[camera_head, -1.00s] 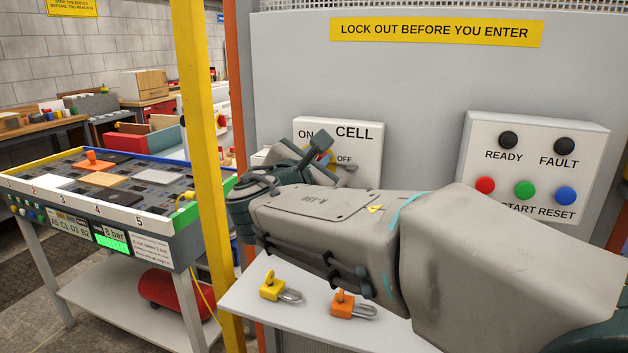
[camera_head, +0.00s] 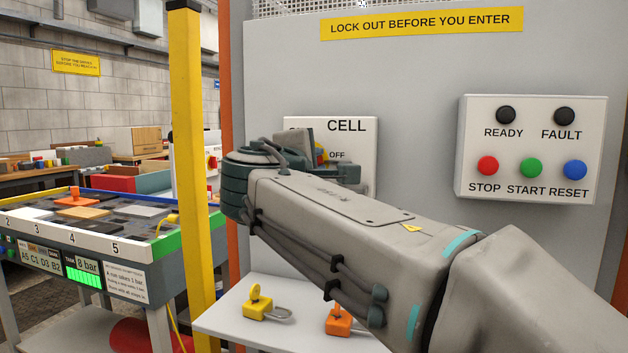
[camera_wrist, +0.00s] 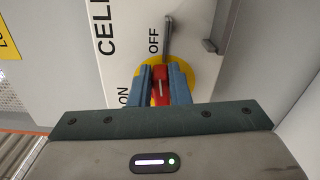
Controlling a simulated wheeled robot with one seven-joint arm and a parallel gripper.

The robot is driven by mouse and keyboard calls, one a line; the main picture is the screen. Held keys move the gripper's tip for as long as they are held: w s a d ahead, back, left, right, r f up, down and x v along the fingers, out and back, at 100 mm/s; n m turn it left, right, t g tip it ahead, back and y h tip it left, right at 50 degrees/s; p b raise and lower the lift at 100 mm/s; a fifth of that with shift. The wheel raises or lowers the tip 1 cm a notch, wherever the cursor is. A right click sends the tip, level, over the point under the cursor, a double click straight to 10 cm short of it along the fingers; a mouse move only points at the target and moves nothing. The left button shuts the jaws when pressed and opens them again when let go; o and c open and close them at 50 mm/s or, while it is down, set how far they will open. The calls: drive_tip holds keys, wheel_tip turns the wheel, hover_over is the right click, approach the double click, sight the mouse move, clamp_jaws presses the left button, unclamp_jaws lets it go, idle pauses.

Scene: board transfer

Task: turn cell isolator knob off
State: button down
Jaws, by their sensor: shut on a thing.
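The white CELL isolator box (camera_head: 346,127) is on the grey panel, partly hidden behind my arm in the head view. Its red knob (camera_wrist: 160,90) sits on a yellow disc (camera_wrist: 192,68) in the wrist view. My gripper (camera_wrist: 161,76) is shut on the red knob, one blue-grey finger on each side. The ON mark is beside the left finger and the OFF mark lies above the knob. A grey metal lever (camera_wrist: 168,36) sticks up past the disc. In the head view my gripper (camera_head: 322,155) covers most of the knob.
A yellow padlock (camera_head: 257,305) and an orange padlock (camera_head: 340,320) lie on the shelf (camera_head: 222,318) below. A button box (camera_head: 533,150) with lamps is on the panel to the right. A yellow post (camera_head: 187,180) stands close left of my wrist.

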drive_tip(key=shift+f+m+b, duration=0.3)
drive_tip(key=shift+m+b, duration=0.3)
drive_tip(key=shift+m, duration=0.1)
drive_tip(key=c, duration=1.4)
unclamp_jaws()
drive_tip(key=shift+o, duration=0.2)
drive_tip(key=p+v, duration=0.1)
drive_tip(key=v, duration=1.3)
drive_tip(key=shift+w+d+r, duration=0.1)
drive_tip(key=shift+w+d, duration=0.05)
